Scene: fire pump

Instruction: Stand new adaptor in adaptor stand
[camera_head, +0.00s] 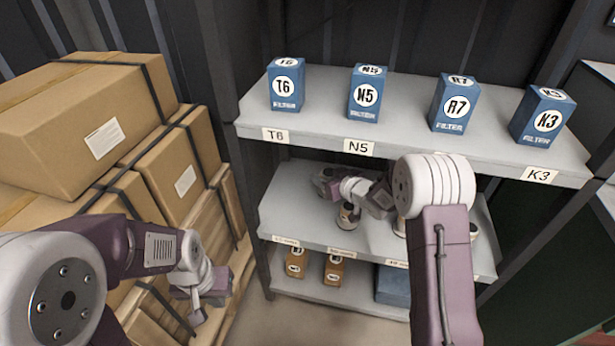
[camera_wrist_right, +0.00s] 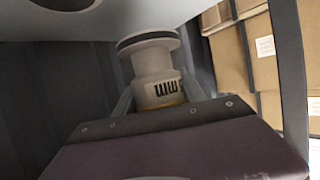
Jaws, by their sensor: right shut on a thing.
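My right gripper (camera_head: 326,184) reaches over the middle shelf. In the right wrist view its fingers (camera_wrist_right: 158,98) are shut on a cream, spool-shaped adaptor (camera_wrist_right: 152,66) with a wide flange, a dark ring and black marks on its side. A cream and dark round piece (camera_head: 347,216) is on the middle shelf just below the gripper; I cannot tell whether it is the stand. My left gripper (camera_head: 208,306) hangs empty at the lower left, in front of the cartons, and its finger gap is unclear.
The shelf unit's top board (camera_head: 315,105) carries blue filter boxes, including N5 (camera_head: 365,92). Orange-brown boxes (camera_head: 334,268) and a blue item (camera_head: 391,284) are on the bottom shelf. Other round pieces on the middle shelf (camera_head: 285,200) are partly behind my right arm. Stacked cartons (camera_head: 95,125) fill the left.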

